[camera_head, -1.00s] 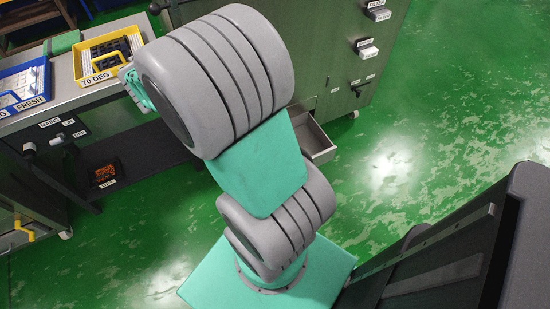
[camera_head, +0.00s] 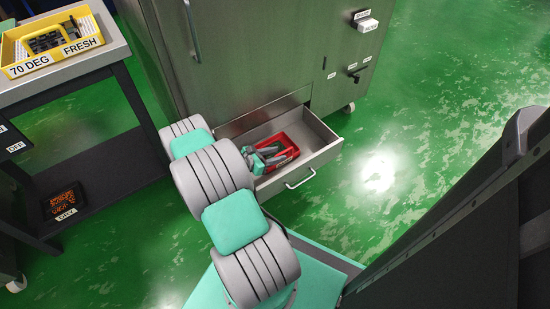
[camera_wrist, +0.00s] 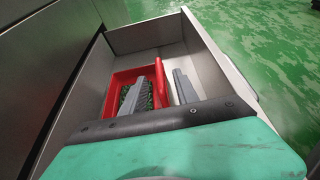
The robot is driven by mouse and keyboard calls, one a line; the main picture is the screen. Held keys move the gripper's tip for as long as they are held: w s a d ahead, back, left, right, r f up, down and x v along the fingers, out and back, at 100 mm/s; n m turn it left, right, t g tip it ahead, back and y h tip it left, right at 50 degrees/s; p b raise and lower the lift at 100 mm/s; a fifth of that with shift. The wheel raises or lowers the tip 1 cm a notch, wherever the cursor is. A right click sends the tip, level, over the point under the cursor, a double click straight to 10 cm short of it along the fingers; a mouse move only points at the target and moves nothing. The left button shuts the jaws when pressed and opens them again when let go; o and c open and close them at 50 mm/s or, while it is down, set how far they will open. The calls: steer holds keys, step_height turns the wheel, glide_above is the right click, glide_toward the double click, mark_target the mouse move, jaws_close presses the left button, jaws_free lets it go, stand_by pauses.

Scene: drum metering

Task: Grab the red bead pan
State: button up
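The red bead pan (camera_head: 291,148) sits inside the open drawer, and it also shows in the wrist view (camera_wrist: 121,78). Green beads are visible inside it. My gripper (camera_head: 270,153) reaches down into the drawer at the pan. In the wrist view my gripper (camera_wrist: 163,88) is open. One finger is over the inside of the pan and the other is outside its right edge, with the red edge between them. A gap shows between the red edge and the right finger. My wrist hides the near part of the pan.
The open drawer (camera_head: 318,138) has a metal handle and extends from a grey cabinet (camera_head: 250,60). A yellow tray (camera_head: 55,40) labelled 70 DEG and FRESH stands on a bench at the left. Green floor is free at the right.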

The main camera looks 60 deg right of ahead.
mark_target(287, 151)
steer(key=b+x, duration=0.2)
steer(key=x, duration=0.4)
steer(key=shift+s+d+f, duration=0.1)
steer(key=shift+s+d, duration=0.15)
steer(key=shift+d, duration=0.2)
jaws_close()
stand_by(0.9)
